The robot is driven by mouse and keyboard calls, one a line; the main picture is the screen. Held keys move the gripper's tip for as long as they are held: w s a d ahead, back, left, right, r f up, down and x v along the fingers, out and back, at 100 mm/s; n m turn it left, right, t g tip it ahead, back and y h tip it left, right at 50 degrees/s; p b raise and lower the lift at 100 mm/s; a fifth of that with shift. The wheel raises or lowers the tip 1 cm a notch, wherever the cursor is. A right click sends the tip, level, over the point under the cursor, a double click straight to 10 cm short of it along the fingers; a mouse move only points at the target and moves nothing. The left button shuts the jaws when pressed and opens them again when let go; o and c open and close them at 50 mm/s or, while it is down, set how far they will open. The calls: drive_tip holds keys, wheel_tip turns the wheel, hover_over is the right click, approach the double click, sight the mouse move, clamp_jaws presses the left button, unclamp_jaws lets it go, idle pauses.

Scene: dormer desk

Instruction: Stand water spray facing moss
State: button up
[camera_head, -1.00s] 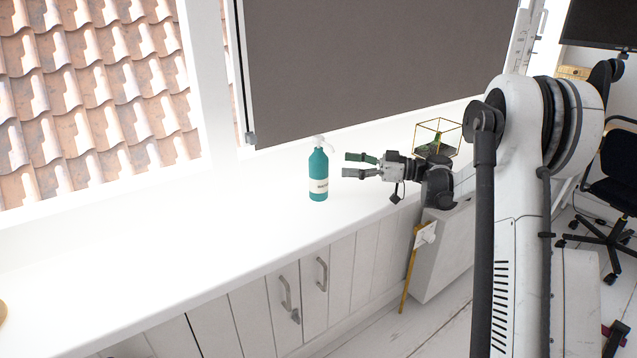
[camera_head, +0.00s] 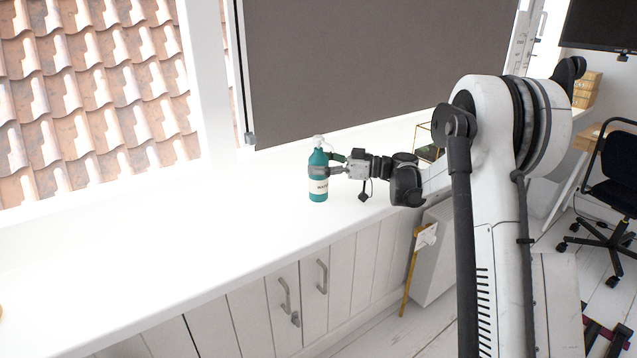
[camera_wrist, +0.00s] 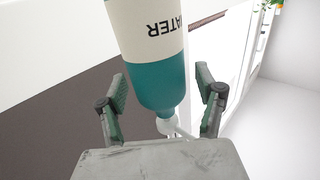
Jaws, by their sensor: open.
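The water spray (camera_head: 318,187) is a teal bottle with a white label and white nozzle, standing upright on the white counter. In the wrist view the bottle (camera_wrist: 158,80) appears upside down, its label reading "ATER" and its white nozzle near my gripper's body. My gripper (camera_head: 322,164) is open around the upper part of the bottle. In the wrist view my gripper's fingers (camera_wrist: 162,93) are on either side of the bottle, with gaps to both sides. The moss is probably the green in the gold-framed glass case (camera_head: 424,138), largely hidden behind my arm.
The white counter (camera_head: 150,268) is clear to the left of the bottle. A grey blind (camera_head: 370,65) and window stand behind it. Cabinet doors with handles (camera_head: 322,275) lie below the front edge. An office chair (camera_head: 612,190) stands at right.

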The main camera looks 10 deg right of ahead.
clamp_jaws()
idle(0.3)
